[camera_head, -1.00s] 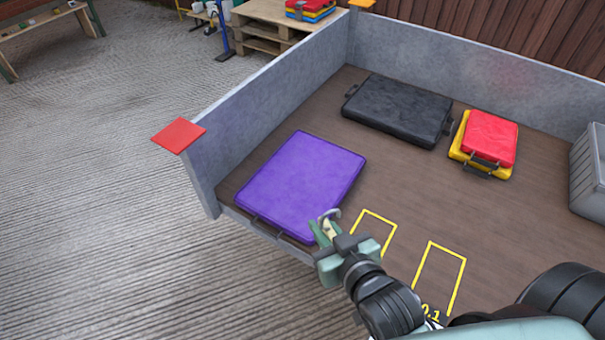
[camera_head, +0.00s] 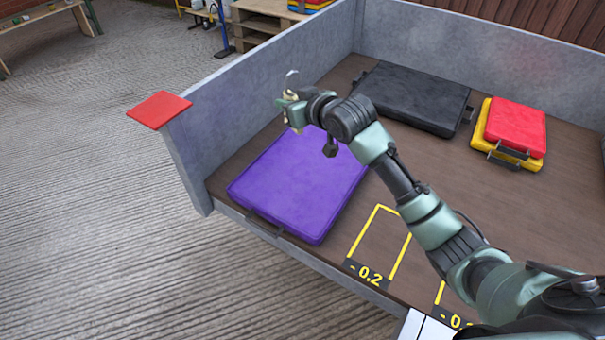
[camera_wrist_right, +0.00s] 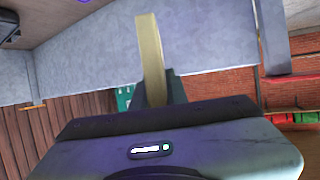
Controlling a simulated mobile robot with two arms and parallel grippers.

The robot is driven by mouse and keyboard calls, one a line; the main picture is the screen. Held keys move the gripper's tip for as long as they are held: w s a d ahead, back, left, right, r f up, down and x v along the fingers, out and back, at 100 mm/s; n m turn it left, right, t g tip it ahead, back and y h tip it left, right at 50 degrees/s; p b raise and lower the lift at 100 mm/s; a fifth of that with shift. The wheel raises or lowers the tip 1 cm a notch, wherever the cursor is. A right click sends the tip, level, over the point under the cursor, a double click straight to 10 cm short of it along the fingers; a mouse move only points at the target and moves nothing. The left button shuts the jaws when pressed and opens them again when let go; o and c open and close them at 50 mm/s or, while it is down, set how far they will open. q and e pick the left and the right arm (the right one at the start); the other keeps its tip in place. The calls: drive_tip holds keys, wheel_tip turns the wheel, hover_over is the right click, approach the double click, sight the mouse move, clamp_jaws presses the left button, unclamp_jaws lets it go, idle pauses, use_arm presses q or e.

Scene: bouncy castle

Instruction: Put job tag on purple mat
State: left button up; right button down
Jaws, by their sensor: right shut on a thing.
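The purple mat (camera_head: 300,195) lies flat in the near left corner of the walled trailer bed, its far part hidden behind my right arm. My right gripper (camera_head: 291,100) is above the mat's far end, seen against the grey side wall. It is shut on a small tan piece, which I take to be the job tag; the tag (camera_wrist_right: 151,55) shows in the right wrist view as a tan strip standing up from the jaws. A thin curved grey piece sticks up at the gripper in the head view. My left gripper is not in view.
A black mat (camera_head: 412,97) lies at the back of the bed. A red mat (camera_head: 516,127) sits on a yellow one (camera_head: 484,128) at the right. Grey walls (camera_head: 260,100) bound the bed. A red corner plate (camera_head: 159,109) tops the left wall's near end.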

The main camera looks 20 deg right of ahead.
wheel_tip(320, 180, down, 16)
drive_tip(key=b, duration=0.3)
drive_tip(key=shift+b, duration=0.35)
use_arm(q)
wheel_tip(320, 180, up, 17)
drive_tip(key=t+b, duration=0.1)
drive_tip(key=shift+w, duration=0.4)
use_arm(e)
drive_tip(key=shift+f, duration=1.85)
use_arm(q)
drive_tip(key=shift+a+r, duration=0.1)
use_arm(e)
drive_tip(key=shift+f, duration=0.1)
drive_tip(key=c, duration=1.5)
unclamp_jaws()
drive_tip(key=shift+o, duration=0.5)
